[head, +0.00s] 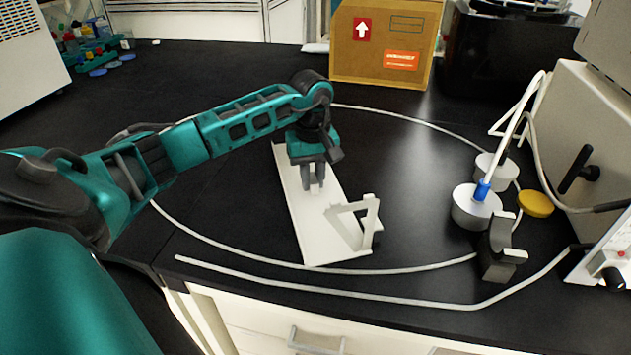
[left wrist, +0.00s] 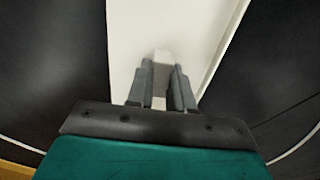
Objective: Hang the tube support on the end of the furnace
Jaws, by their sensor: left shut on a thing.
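The tube support (head: 315,230) is a long flat white plate with a triangular white bracket standing at its near right end. It lies on the black bench in the middle of the head view, and its plate (left wrist: 200,30) also fills the middle of the left wrist view. My left gripper (head: 313,185) points down over the plate. Its fingers (left wrist: 162,80) are shut on a small white part of the support, mostly hidden between them. The grey box with a black handle at the right, seemingly the furnace (head: 565,110), is cut off by the picture edge. My right gripper is not in view.
Silver round pieces (head: 475,207), a yellow disc (head: 536,203) and a dark curved holder (head: 497,250) stand between the support and the grey box. A white tube (head: 350,297) loops around the support. A cardboard box (head: 382,45) stands behind.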

